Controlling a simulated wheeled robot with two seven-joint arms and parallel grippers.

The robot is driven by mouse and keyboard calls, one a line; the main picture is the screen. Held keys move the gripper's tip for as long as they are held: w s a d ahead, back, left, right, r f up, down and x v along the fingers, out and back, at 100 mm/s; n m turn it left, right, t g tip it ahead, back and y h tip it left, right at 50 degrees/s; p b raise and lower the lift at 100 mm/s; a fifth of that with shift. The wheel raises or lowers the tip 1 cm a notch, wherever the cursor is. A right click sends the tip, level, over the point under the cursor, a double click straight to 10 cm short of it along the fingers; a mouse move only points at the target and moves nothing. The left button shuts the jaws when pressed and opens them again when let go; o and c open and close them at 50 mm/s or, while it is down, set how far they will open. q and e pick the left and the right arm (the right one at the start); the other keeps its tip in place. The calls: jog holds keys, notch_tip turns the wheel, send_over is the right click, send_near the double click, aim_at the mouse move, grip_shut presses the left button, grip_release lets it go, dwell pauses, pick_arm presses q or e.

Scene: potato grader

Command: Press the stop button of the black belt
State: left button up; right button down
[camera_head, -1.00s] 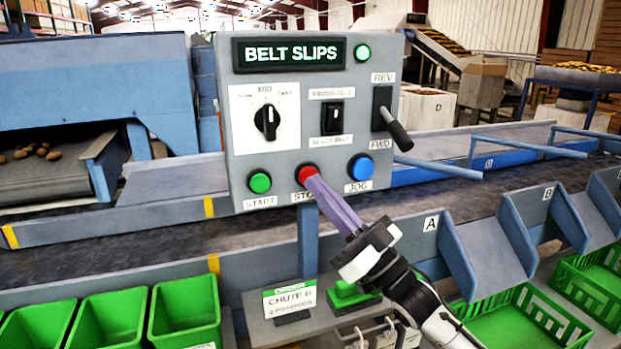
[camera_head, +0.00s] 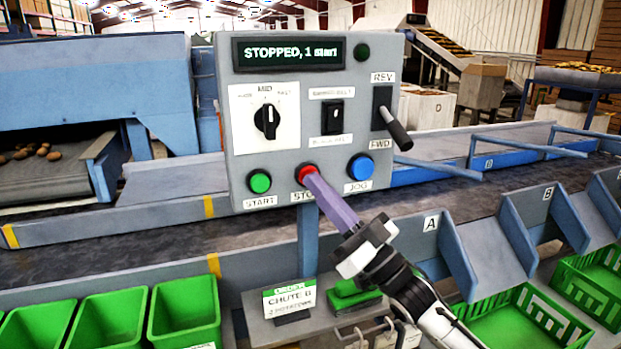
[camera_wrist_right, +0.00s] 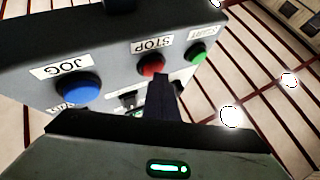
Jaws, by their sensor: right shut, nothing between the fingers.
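The grey control panel (camera_head: 235,185) stands in the middle of the head view. Its display (camera_head: 289,53) reads "STOPPED, 1 start", and the lamp beside it (camera_head: 362,52) is dark. The red stop button (camera_head: 306,171) sits between the green start button (camera_head: 260,182) and the blue jog button (camera_head: 361,168). My right gripper (camera_head: 314,179) is shut and empty, its fingertips at the stop button; I cannot tell whether they touch. In the right wrist view the fingers cover part of the red button (camera_wrist_right: 152,66). The black belt (camera_head: 130,235) runs behind the panel. My left gripper is not in view.
A lever (camera_head: 394,128) sticks out at the panel's right side. A black rocker switch (camera_head: 333,118) and a dial (camera_head: 267,121) are above the buttons. Green bins (camera_head: 185,312) stand below left, green crates (camera_head: 520,315) below right. A chute sign (camera_head: 290,298) stands below the panel.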

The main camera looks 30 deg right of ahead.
jog(key=shift+s, duration=0.1)
dwell(0.3)
jog(key=shift+s+a+p, duration=0.2)
jog(key=shift+s+p, duration=0.2)
jog(key=shift+s, duration=0.35)
jog(key=shift+s, duration=0.1)
jog(key=s+p, duration=0.1)
jog(key=s, duration=0.1)
jog(key=s+a+p, duration=0.1)
jog(key=s, duration=0.1)
jog(key=shift+s+a, duration=0.1)
jog(key=shift+s, duration=0.25)
